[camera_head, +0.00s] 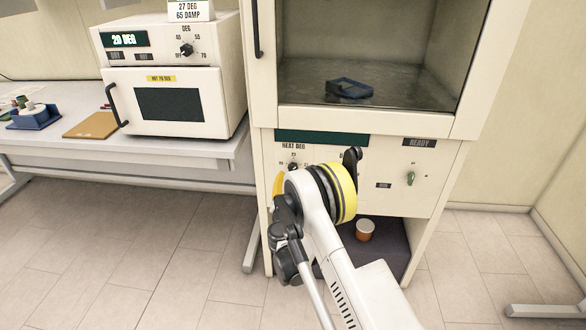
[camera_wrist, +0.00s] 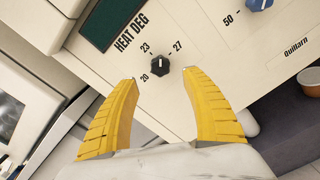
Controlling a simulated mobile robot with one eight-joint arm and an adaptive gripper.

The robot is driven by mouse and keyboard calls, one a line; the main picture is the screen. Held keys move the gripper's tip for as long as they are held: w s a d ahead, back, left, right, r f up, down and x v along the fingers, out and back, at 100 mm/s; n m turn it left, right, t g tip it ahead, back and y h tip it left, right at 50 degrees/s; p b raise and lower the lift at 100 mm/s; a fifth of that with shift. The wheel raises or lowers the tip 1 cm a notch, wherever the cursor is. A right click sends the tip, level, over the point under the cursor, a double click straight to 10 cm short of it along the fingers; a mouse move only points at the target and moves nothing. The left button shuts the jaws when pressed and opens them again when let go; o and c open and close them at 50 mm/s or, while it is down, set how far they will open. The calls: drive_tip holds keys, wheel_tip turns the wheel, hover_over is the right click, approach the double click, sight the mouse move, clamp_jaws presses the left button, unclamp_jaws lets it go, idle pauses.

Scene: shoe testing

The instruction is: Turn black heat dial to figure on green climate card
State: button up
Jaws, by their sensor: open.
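The black heat dial (camera_wrist: 159,64) sits on the cream panel under "HEAT DEG", ringed by the figures 20, 23 and 27. Its pale mark seems to point between 23 and 27. In the head view the dial (camera_head: 293,166) shows small, just above my gripper (camera_head: 281,181). In the wrist view my gripper (camera_wrist: 159,76) is open, with yellow fingertips either side of the dial and slightly below it, apparently not touching. A card (camera_head: 190,11) on the white oven reads "27 DEG 65 DAMP"; its top is cut off.
A blue dial (camera_wrist: 259,4) marked 50 lies to the right. A green switch (camera_head: 410,178) is on the same cabinet's right. The oven (camera_head: 166,103) has its own black dial (camera_head: 186,50). An orange cup (camera_head: 364,230) stands on the lower shelf. The floor at left is clear.

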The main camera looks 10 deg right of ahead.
sight(293, 169)
drive_tip(key=b+x, duration=0.2)
drive_tip(key=x, duration=0.7)
drive_tip(key=shift+b, duration=0.3)
drive_tip(key=c, duration=1.2)
